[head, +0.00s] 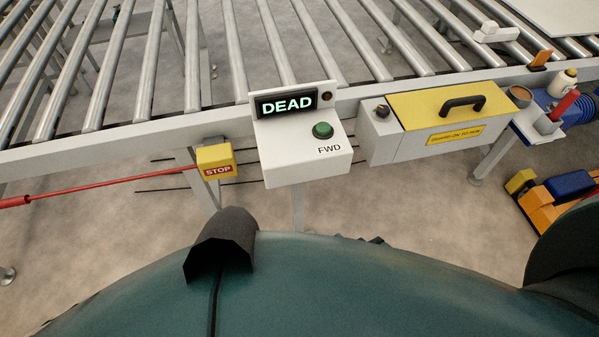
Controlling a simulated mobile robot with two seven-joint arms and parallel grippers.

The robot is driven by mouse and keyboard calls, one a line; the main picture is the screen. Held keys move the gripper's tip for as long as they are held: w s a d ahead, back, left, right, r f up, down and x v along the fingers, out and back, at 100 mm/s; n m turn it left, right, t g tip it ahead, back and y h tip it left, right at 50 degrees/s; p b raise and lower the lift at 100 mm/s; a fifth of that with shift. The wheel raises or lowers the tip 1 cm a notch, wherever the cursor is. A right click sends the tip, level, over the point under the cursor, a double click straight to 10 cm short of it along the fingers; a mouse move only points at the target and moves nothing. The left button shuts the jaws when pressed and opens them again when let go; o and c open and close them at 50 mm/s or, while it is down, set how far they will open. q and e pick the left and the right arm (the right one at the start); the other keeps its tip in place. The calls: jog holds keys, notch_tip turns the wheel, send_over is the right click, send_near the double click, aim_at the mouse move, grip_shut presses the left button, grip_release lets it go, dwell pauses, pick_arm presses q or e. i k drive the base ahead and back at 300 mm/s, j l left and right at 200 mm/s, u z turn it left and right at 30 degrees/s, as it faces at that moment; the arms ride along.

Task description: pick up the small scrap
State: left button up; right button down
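I cannot make out a piece that is clearly the small scrap in the head view. A small white blocky piece (496,33) sits at the far right on the conveyor rollers, but I cannot tell what it is. Neither of my grippers is in view.
A roller conveyor (150,62) spans the back. On its near rail are a white control box (290,160) with a "DEAD" display (287,103) and green FWD button (323,130), a yellow STOP box (216,161) with red cord (110,187), and a yellow-lidded box (425,102).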

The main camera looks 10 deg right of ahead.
aim_at(489, 27)
jog(key=z, duration=1.45)
jog(key=i+l+z, duration=0.1)
jog(key=i+l, duration=0.8)
